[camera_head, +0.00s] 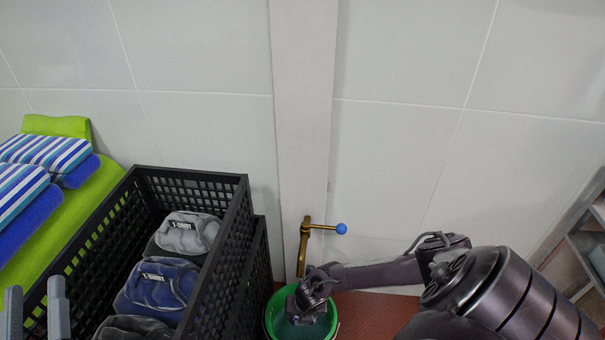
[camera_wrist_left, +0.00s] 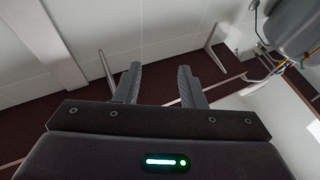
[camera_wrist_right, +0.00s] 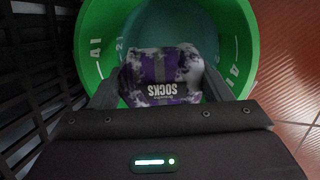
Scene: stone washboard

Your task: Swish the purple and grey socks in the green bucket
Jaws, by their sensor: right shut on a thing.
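The green bucket (camera_head: 269,315) stands on the floor at the bottom centre of the head view, under the tap. In the right wrist view, the bucket (camera_wrist_right: 240,50) opens in front of my right gripper (camera_wrist_right: 160,92). That gripper is shut on the purple and grey socks (camera_wrist_right: 178,73), a folded bundle with "SOCKS" lettering, held inside the bucket's opening. In the head view my right gripper (camera_head: 306,312) reaches down into the bucket and hides the socks. My left gripper (camera_head: 36,308) is open and empty at the lower left, near the black crate.
A black crate (camera_head: 235,205) with folded T-shirts (camera_head: 150,287) stands left of the bucket. A brass tap (camera_head: 304,245) with a blue knob rises behind the bucket. A green bed-like surface (camera_head: 85,225) with striped cushions lies far left. A grey shelf (camera_head: 590,235) stands right.

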